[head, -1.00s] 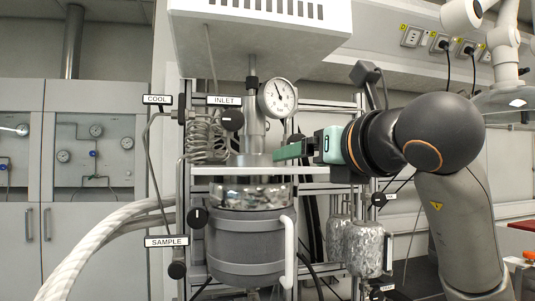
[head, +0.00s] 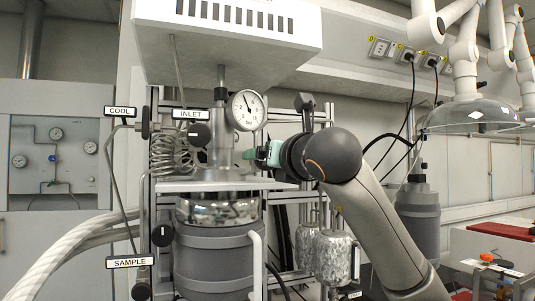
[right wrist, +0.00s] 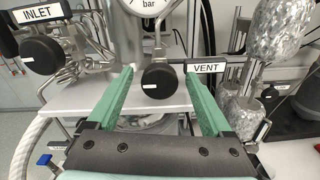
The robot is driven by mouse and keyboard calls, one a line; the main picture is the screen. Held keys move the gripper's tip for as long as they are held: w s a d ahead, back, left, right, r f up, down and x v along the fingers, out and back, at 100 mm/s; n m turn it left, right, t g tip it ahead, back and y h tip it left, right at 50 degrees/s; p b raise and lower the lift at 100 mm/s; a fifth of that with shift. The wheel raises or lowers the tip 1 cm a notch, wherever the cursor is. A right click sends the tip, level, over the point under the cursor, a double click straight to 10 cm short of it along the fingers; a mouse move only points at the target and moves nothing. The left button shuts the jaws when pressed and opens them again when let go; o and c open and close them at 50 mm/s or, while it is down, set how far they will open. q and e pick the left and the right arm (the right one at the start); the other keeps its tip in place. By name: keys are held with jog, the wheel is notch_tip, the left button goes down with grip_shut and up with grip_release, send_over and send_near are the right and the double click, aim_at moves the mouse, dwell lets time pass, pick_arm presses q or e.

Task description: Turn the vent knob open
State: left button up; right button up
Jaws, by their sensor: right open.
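The vent knob (right wrist: 160,80) is a round black knob with a white mark, on a short stem beside the VENT label (right wrist: 206,68) in the right wrist view. My right gripper (right wrist: 158,86) is open, with its two green fingers on either side of the knob in the picture. Whether the fingers touch it or how deep they reach, I cannot tell. In the head view, my right gripper (head: 252,155) is just below and right of the pressure gauge (head: 247,110). The knob is hidden there behind the gripper and arm. My left gripper is not in view.
The reactor vessel (head: 217,265) hangs below a light plate. The inlet knob (head: 199,135), coiled tubing (head: 172,155) and sample knob (head: 162,235) are to the left. Foil-wrapped cylinders (head: 333,258) hang right of the vessel.

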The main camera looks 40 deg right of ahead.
jog(key=shift+w, duration=0.3)
grip_shut()
dwell(0.6)
